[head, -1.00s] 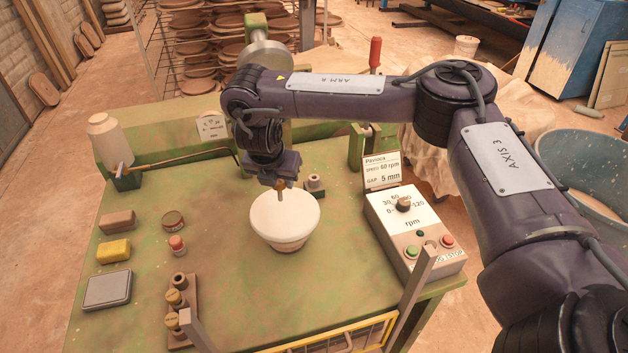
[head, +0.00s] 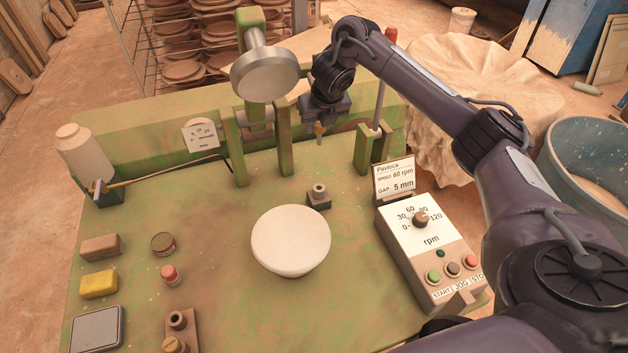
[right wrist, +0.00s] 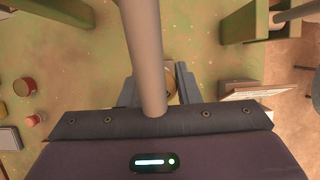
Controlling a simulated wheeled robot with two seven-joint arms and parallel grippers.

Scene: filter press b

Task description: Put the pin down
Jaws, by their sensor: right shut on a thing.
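The pin (head: 320,130) is a small brass piece hanging below my right gripper (head: 319,120), which is shut on it. The gripper is at the back of the green table, between the green uprights and above the table top. In the right wrist view, a round brass top (right wrist: 172,84) shows between the fingers, partly hidden by a thick pale rod. A small dark block with a grey collar (head: 318,194) stands on the table, nearer than the gripper. At the front left, a brown rack (head: 181,328) with collared holes holds a brass-topped piece. My left gripper is not in view.
A white domed mould (head: 290,239) stands mid-table. The control box (head: 429,250) and sign (head: 394,180) are at the right. Green posts (head: 284,151) and a round metal head (head: 265,75) stand close to my right gripper. The table between mould and left-hand items is clear.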

